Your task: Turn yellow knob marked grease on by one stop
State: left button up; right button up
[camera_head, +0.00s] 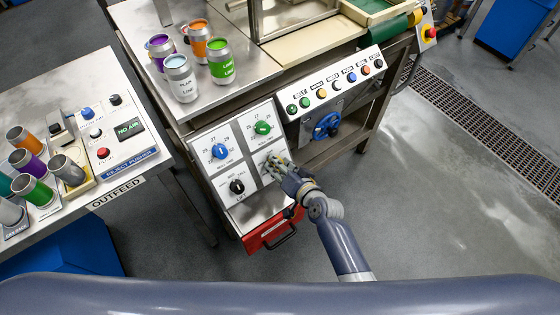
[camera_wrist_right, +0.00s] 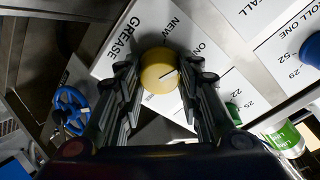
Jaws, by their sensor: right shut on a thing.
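The yellow knob (camera_wrist_right: 158,75) sits on a white plate marked GREASE (camera_wrist_right: 121,42) in the right wrist view. A pale line on its face points right and slightly up; the words NEW and ON are printed beyond it. My right gripper (camera_wrist_right: 159,67) has one finger on each side of the knob and is shut on it. In the head view my right gripper (camera_head: 277,165) reaches the lower right plate of the four-knob panel (camera_head: 246,212) and hides most of the knob. My left gripper is not in view.
Close by on the panel are a blue knob (camera_head: 220,151), a green knob (camera_head: 263,128) and a black knob (camera_head: 237,186). A button strip (camera_head: 328,90) and a blue handwheel (camera_head: 327,126) are to the right. A red drawer (camera_head: 270,232) is below. Cans stand on the tabletop above.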

jog(key=shift+m+p, duration=0.65)
jog(key=shift+m, duration=0.55)
jog(key=o, duration=1.1)
jog(key=shift+c, duration=0.2)
jog(key=v, duration=1.2)
jog(key=shift+a, duration=0.1)
